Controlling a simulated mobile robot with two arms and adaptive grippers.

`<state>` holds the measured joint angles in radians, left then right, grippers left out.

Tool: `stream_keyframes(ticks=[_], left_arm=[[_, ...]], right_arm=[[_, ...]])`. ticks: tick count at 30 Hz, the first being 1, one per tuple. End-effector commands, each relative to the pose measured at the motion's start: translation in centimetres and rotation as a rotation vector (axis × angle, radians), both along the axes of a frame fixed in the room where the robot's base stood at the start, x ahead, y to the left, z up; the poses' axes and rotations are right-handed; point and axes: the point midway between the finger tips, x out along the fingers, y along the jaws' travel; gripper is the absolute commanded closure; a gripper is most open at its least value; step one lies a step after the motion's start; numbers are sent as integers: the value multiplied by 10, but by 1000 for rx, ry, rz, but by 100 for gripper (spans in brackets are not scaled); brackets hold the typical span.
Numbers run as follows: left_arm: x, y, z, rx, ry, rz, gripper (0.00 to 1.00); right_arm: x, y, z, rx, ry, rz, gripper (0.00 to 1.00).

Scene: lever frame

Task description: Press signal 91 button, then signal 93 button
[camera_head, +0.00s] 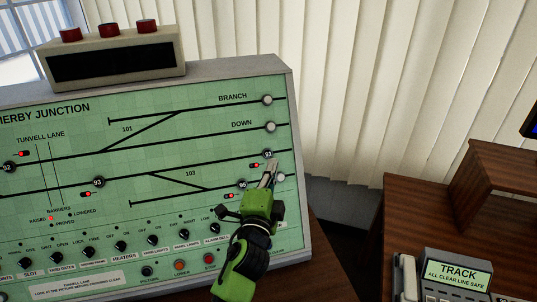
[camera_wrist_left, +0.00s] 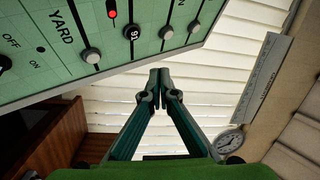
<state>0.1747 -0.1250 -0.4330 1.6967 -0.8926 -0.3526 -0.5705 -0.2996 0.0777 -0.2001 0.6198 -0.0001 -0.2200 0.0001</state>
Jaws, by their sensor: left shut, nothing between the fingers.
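The green track panel (camera_head: 150,120) stands tilted on the desk at the left. The signal 91 button (camera_head: 268,153), a round black knob with a white number, is near its right edge. It also shows at the top of the left wrist view (camera_wrist_left: 131,32). The signal 93 button (camera_head: 98,181) is further left, on a lower track line. My left gripper (camera_head: 272,164) is shut and empty, its tips just below and beside button 91 in the head view. In the left wrist view its tips (camera_wrist_left: 159,75) appear below the panel's edge, apart from the button. My right gripper is not in view.
Another black knob (camera_head: 242,184) is left of my gripper. Several switches line the panel bottom. A beige box (camera_head: 115,60) with red buttons sits on top. Blinds hang behind.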

Motion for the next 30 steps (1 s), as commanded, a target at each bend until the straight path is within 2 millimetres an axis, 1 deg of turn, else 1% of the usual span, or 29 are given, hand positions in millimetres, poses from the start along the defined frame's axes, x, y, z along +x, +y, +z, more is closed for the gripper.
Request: stream_keyframes(ticks=[1, 3, 6, 15, 19, 23, 30], left_arm=[[2, -7, 6, 22, -22, -13, 100], [3, -14, 11, 43, -43, -28, 100], [4, -19, 14, 58, -57, -37, 100], [4, -19, 14, 59, -58, -37, 100], [8, -18, 11, 58, -57, -37, 100], [18, -14, 4, 59, -57, -36, 100], [48, -5, -14, 59, -58, -36, 100]], right_arm=[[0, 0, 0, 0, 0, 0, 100], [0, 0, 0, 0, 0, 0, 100], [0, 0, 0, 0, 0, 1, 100], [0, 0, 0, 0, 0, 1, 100], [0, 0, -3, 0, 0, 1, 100], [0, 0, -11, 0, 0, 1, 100], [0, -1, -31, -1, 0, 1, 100]])
